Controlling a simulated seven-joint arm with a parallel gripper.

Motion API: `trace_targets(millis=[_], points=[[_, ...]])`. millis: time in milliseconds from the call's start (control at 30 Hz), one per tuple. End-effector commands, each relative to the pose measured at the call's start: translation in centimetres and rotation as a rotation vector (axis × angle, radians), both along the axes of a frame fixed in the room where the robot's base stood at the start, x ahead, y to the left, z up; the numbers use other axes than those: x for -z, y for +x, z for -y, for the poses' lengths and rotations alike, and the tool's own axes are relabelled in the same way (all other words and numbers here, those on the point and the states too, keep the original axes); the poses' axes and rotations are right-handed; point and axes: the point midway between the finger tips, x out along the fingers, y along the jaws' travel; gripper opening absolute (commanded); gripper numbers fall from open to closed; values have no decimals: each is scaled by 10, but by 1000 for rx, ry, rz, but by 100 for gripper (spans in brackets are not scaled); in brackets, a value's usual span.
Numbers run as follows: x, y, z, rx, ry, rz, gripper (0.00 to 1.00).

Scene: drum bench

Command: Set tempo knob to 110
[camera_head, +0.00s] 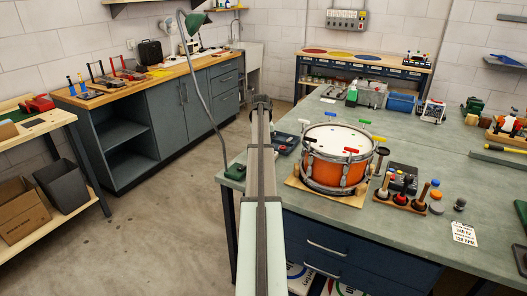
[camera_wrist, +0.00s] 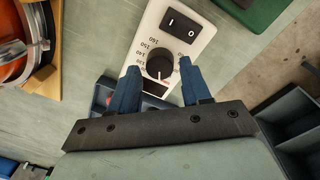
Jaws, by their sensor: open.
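In the wrist view a white panel (camera_wrist: 150,24) carries a round black tempo knob (camera_wrist: 160,65) with a pale pointer mark toward the picture's bottom. Small numbers ring the knob's left side and look upside down; the marked value is too small to read surely. My gripper (camera_wrist: 159,68) is open, its two blue fingers on either side of the knob in the picture. I cannot tell whether they touch it or how high they are. In the head view my arm hides the panel and knob.
A black rocker switch (camera_wrist: 181,22) sits on the same panel. An orange drum (camera_head: 336,160) stands on a wooden base to the right of my arm. A dark blue tray (camera_head: 286,143) and a green box (camera_head: 236,172) lie nearby. A printed card (camera_head: 464,234) shows a BPM figure.

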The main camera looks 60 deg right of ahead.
Motion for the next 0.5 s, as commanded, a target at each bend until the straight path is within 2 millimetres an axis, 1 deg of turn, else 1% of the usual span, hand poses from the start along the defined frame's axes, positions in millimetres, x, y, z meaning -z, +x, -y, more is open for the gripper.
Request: trace_targets(millis=[33, 200, 500], points=[[6, 0, 0, 0, 1, -1, 48], [17, -1, 1, 0, -1, 1, 48], [20, -1, 1, 0, -1, 1, 48]])
